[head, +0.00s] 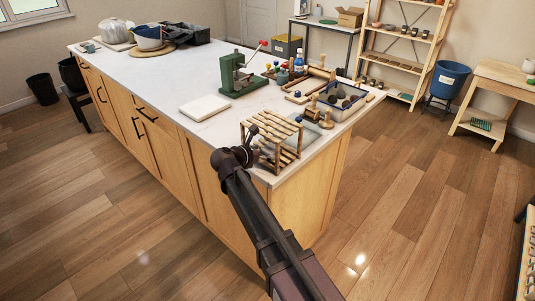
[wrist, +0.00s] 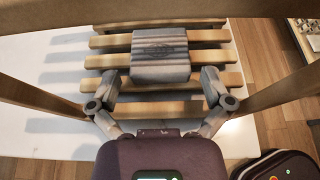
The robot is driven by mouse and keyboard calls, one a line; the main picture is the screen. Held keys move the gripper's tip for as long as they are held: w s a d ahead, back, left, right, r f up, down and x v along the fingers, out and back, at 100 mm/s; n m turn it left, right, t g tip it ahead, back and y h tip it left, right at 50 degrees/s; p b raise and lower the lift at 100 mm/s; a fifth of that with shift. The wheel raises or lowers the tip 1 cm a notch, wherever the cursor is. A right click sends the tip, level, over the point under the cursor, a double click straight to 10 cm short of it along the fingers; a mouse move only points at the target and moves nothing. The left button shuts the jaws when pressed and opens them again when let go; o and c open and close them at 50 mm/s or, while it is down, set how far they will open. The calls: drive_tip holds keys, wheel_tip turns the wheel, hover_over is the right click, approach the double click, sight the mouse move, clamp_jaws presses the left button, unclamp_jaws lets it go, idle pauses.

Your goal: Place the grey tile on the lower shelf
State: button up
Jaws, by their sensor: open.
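The grey tile (wrist: 160,50) lies flat across wooden slats of the rack (wrist: 245,26) in the wrist view, with a dark marking on its face. My gripper (wrist: 160,82) is open, one finger on each side of the tile's near end, with gaps between fingers and tile. In the head view, my gripper reaches the near-left side of the slatted wooden rack (head: 285,132), which stands on the white counter (head: 160,75). I cannot pick out the tile there, and cannot be sure from the wrist view which shelf level bears it.
Rack posts flank my gripper on both sides in the wrist view. A white slab (head: 204,108) and a green press (head: 232,76) stand left of and behind the rack. A blue tray (head: 345,108) and wooden tools crowd its right. The counter's left half has free room.

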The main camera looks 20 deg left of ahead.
drive_tip(key=shift+r, duration=0.2)
drive_tip(key=p+v, duration=0.5)
drive_tip(key=v, duration=0.7)
drive_tip(key=shift+w, duration=0.1)
idle(0.7)
